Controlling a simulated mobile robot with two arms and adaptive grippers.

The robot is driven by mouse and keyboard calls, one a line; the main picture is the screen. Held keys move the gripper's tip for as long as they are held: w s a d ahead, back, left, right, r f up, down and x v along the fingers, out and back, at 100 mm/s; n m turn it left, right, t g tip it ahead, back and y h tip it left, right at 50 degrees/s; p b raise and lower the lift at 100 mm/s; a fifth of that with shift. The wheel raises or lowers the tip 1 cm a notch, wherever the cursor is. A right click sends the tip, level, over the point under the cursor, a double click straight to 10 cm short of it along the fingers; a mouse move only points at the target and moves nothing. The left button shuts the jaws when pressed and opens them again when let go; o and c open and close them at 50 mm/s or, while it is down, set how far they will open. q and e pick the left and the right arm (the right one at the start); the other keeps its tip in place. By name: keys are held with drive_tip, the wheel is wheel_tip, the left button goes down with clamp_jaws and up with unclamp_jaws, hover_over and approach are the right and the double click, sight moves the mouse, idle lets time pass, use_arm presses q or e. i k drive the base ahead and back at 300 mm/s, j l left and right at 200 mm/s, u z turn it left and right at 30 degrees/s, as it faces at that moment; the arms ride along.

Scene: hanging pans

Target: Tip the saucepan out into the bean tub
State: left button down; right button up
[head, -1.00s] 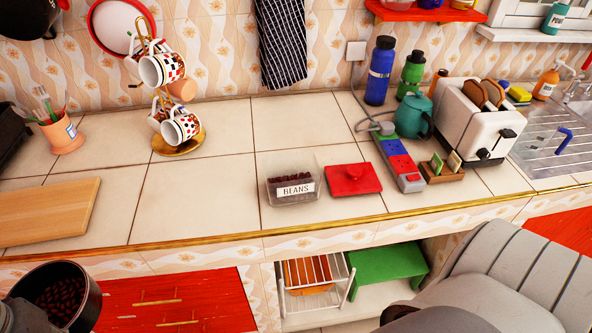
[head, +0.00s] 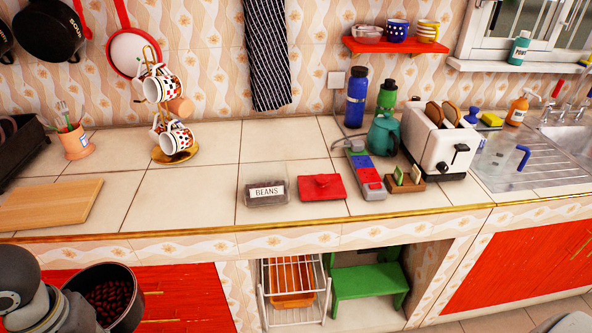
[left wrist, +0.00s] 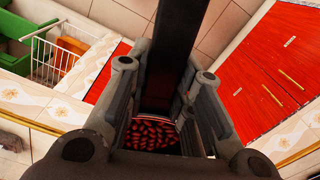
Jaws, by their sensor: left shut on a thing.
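The dark saucepan (head: 127,315) is at the bottom left of the head view, in front of the counter and below its edge. It is roughly upright, with dark red beans (head: 107,297) inside. My left gripper (left wrist: 165,75) is shut on the saucepan's dark handle (left wrist: 172,45). The beans also show beyond the fingers in the left wrist view (left wrist: 160,136). The clear bean tub (head: 267,199), labelled BEANS, stands open near the counter's front edge, to the right of and beyond the saucepan.
A red lid (head: 322,188) lies right of the tub, then a power strip (head: 368,177), a teal kettle (head: 383,136) and a toaster (head: 440,148). A mug tree (head: 174,153) and wooden board (head: 50,204) stand left. The counter (head: 190,193) left of the tub is clear.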

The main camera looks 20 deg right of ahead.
sight(265, 183)
drive_tip(key=z, duration=1.2)
drive_tip(key=i+z, duration=0.2)
drive_tip(key=i, duration=0.2)
drive_tip(key=i+j+z, duration=0.25)
drive_tip(key=i+l, duration=0.1)
